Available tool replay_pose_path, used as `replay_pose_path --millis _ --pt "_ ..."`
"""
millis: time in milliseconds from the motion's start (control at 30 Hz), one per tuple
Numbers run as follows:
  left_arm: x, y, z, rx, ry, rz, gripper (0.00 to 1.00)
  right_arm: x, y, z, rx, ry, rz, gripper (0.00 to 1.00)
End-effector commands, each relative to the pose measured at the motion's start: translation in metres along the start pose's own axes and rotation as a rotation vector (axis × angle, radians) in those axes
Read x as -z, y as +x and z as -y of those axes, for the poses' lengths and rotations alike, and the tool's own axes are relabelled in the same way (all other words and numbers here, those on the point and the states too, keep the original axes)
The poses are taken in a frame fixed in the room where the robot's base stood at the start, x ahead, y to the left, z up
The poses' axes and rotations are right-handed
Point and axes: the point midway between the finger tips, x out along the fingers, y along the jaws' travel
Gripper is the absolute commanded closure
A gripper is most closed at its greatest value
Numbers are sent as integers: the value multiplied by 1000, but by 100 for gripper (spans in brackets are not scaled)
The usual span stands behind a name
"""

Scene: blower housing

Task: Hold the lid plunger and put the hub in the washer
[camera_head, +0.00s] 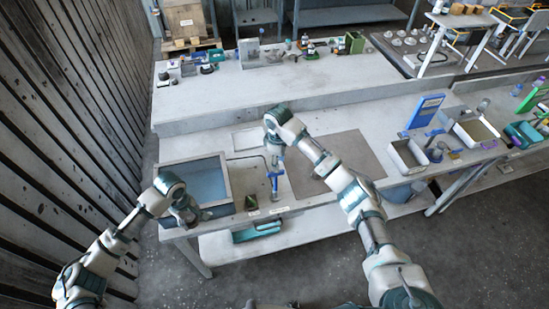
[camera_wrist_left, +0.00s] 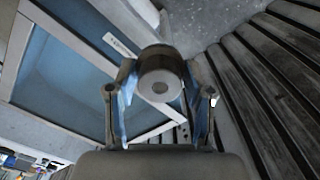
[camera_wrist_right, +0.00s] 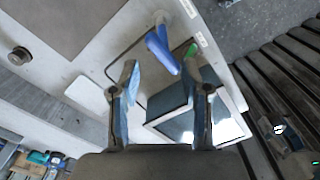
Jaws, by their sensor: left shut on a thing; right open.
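The washer is an open box with a blue inside (camera_head: 196,180) at the left end of the front bench; its rim (camera_wrist_right: 238,130) and corner show in the right wrist view. My left gripper (camera_head: 186,214) is at the washer's front edge, shut on a grey round part with a central hole (camera_wrist_left: 160,72), apparently the hub. My right gripper (camera_head: 272,152) is open and empty above a blue-handled upright fitting (camera_head: 274,174) right of the washer. Its blue handle (camera_wrist_right: 160,52) lies just beyond the open fingers. I cannot tell whether this fitting is the lid plunger.
A small dark green piece (camera_head: 251,203) sits on the bench front, right of the washer. A grey mat (camera_head: 350,155) lies right of the fitting. A green tray (camera_head: 257,232) is on the shelf below. A slatted wall (camera_head: 60,110) closes the left side.

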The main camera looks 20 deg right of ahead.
Motion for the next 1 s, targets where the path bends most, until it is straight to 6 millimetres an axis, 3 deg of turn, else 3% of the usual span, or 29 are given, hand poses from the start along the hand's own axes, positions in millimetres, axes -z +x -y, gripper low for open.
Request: replay_pose_path --millis 100,233,700,1000 --pt "0 0 0 0 0 0 88 9 -14 5 -9 -35 -14 54" --pt "0 0 0 0 0 0 88 12 -7 6 -9 -43 -17 54" --pt "0 0 0 0 0 0 88 12 80 5 -9 -42 -16 54" --pt "0 0 0 0 0 0 88 13 102 5 -11 -41 -18 54"
